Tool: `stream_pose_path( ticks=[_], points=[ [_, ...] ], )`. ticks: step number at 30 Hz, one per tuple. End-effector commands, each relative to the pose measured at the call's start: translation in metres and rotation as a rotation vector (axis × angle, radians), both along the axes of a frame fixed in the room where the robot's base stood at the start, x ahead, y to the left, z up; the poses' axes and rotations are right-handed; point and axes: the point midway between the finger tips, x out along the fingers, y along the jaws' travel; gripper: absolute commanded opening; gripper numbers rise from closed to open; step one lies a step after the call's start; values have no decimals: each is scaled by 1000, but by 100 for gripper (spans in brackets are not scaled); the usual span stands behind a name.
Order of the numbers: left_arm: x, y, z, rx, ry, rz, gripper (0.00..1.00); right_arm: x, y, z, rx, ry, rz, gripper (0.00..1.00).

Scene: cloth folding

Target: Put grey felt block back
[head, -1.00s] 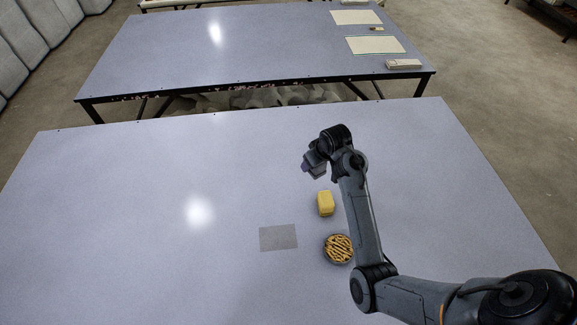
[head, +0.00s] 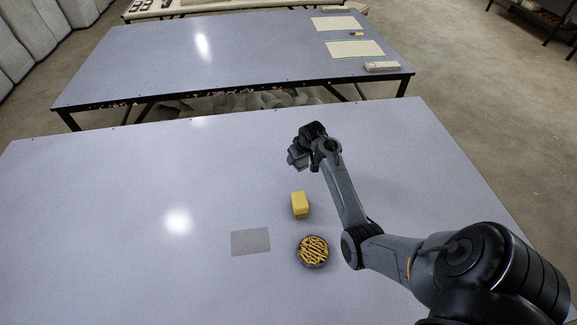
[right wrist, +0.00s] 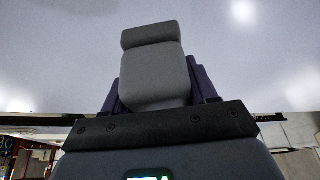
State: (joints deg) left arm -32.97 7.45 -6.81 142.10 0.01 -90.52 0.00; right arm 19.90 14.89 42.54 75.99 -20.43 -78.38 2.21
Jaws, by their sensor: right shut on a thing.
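The grey felt block (right wrist: 155,75) shows in the right wrist view between the purple fingers of my right gripper (right wrist: 155,85), which is shut on it. In the head view my right gripper (head: 293,160) is over the near table, beyond the yellow block, with the grey block (head: 301,162) partly showing at its tip. It appears to be above the table top; the exact height is hard to tell. A flat grey rectangle (head: 250,241) lies on the table, empty, nearer and to the left. My left gripper is not in view.
A yellow block (head: 300,205) stands on the near table (head: 100,230), right of the grey rectangle. A round bowl (head: 313,251) of yellowish sticks sits in front of it. The table's left side is clear. A second table (head: 180,70) with pale sheets stands behind.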

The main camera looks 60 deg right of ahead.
Motion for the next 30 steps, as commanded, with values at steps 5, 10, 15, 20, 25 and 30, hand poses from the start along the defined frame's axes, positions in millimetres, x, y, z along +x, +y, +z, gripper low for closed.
stream_pose_path(
  ticks=[5,10,15,20,25,30],
  points=[
    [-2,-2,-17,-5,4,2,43,30,-5,-20,0,0,2,24],
    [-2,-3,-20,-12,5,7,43,43,-8,-26,0,-1,1,24],
    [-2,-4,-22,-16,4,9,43,44,-8,-31,0,0,1,24],
    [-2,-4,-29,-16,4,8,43,44,-7,-49,1,1,1,24],
    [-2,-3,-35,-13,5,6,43,44,-8,-66,1,1,1,24],
    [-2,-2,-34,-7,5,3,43,44,-8,-66,0,0,1,24]
  ],
)
